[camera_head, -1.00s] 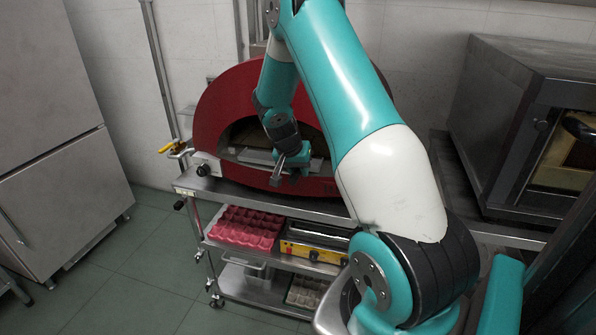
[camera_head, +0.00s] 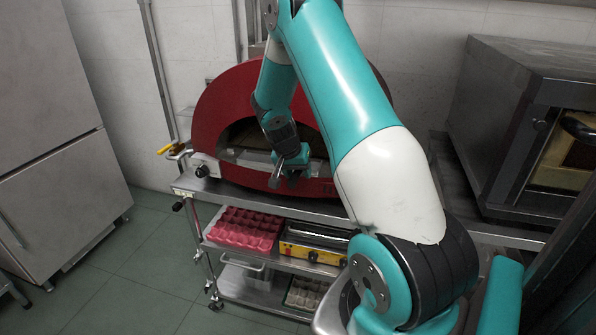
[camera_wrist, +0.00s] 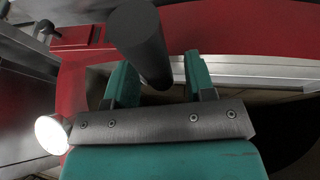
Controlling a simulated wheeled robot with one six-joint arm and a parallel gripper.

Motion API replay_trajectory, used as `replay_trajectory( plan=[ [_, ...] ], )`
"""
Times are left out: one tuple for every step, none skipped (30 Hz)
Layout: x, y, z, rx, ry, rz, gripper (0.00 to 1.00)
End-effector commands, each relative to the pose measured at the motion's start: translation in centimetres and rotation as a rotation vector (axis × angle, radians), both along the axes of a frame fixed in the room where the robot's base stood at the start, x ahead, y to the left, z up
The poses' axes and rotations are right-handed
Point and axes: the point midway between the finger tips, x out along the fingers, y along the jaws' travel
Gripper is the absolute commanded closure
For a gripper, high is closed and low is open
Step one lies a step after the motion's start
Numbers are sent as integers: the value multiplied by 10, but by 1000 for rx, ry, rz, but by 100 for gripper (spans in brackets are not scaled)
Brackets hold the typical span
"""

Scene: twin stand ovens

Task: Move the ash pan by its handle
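A red dome oven stands on a metal cart, and a pale metal strip (camera_head: 247,157) lies across its mouth, seemingly the ash pan's front edge. It also shows in the wrist view (camera_wrist: 262,72). A thick dark grey round handle (camera_wrist: 138,38) points toward the wrist camera, its far end between my fingers. In the head view it shows as a short grey rod (camera_head: 275,179). My gripper (camera_head: 284,168) is at the oven mouth. In the wrist view its teal fingers (camera_wrist: 161,82) are apart, with gaps visible beside the handle. Much of the pan is hidden by my gripper and arm.
The red oven (camera_head: 207,115) surrounds the mouth closely. A yellow-handled valve (camera_head: 168,148) and a black knob (camera_head: 202,171) are at its left. Red egg trays (camera_head: 245,228) sit on the shelf below. A dark oven (camera_head: 500,125) stands at the right. Floor is clear at left.

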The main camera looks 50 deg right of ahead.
Motion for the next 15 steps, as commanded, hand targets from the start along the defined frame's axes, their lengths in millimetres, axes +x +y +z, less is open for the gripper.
replay_trajectory(
  plan=[
    [0, 0, 0, 0, 0, 0, 45],
    [0, 0, 0, 0, 0, 0, 45],
    [0, 0, 0, 1, 0, 0, 45],
    [0, 0, 0, 1, 0, 0, 45],
    [0, 0, 0, 1, 0, 0, 45],
    [0, 0, 0, 1, 1, -1, 45],
    [-1, 1, -1, 2, 4, 1, 45],
    [-1, 1, -1, 2, 3, 1, 45],
    [-1, 1, 0, 1, 2, 0, 45],
    [0, 2, 1, 1, 2, 0, 45],
    [0, 2, 3, 1, 1, 2, 45],
    [0, 4, 7, 0, 0, 2, 45],
    [0, 6, 10, -1, 0, 2, 45],
    [1, 8, 14, 1, -1, 3, 45],
    [1, 11, 21, -1, -2, 3, 45]
  ],
)
